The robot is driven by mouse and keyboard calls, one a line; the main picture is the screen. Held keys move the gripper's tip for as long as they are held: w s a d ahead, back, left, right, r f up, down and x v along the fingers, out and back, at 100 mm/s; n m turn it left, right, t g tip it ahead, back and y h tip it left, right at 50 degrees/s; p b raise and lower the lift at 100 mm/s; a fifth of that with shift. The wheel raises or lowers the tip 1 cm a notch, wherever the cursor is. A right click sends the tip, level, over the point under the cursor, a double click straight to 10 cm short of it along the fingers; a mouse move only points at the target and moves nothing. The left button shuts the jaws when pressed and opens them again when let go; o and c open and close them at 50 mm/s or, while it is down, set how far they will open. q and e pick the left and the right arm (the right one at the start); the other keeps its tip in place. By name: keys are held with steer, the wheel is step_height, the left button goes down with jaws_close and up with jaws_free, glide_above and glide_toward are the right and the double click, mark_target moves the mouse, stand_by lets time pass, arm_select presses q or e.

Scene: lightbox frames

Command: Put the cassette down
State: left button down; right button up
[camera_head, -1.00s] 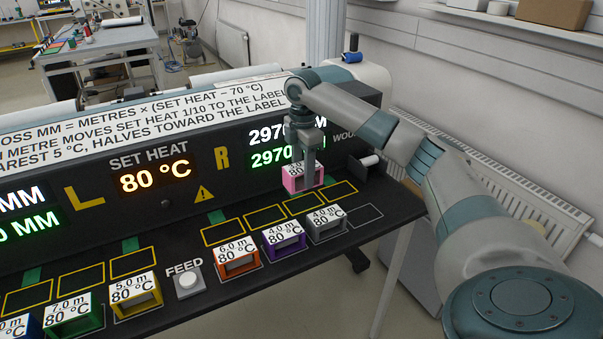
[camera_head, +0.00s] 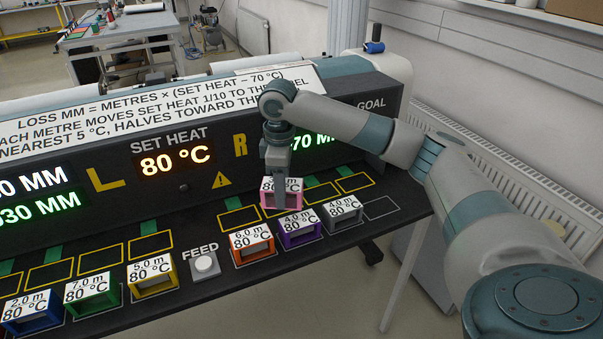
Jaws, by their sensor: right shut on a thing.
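The cassette covers the second yellow-outlined slot from the left in the right-hand row. I cannot tell whether it touches the deck or hangs just above it. The slot to its left (camera_head: 238,218) and the two to its right (camera_head: 322,193) are empty. My left gripper is not in view.
Orange (camera_head: 253,252), purple (camera_head: 302,237) and grey (camera_head: 343,213) cassettes stand in front. Yellow (camera_head: 152,285), green (camera_head: 93,302) and blue (camera_head: 33,321) ones stand left of the FEED button (camera_head: 205,265). The display panel (camera_head: 120,165) rises behind the slots.

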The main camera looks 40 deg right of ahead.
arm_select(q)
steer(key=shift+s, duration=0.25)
arm_select(e)
steer(key=s+a+f+m, duration=0.1)
steer(key=s+a+m, duration=0.8)
steer(key=s+a, duration=0.5)
steer(key=a, duration=0.3)
steer(key=shift+s+a+f+m, duration=0.15)
steer(key=shift+s+f+m, duration=0.15)
steer(key=shift+f, duration=0.05)
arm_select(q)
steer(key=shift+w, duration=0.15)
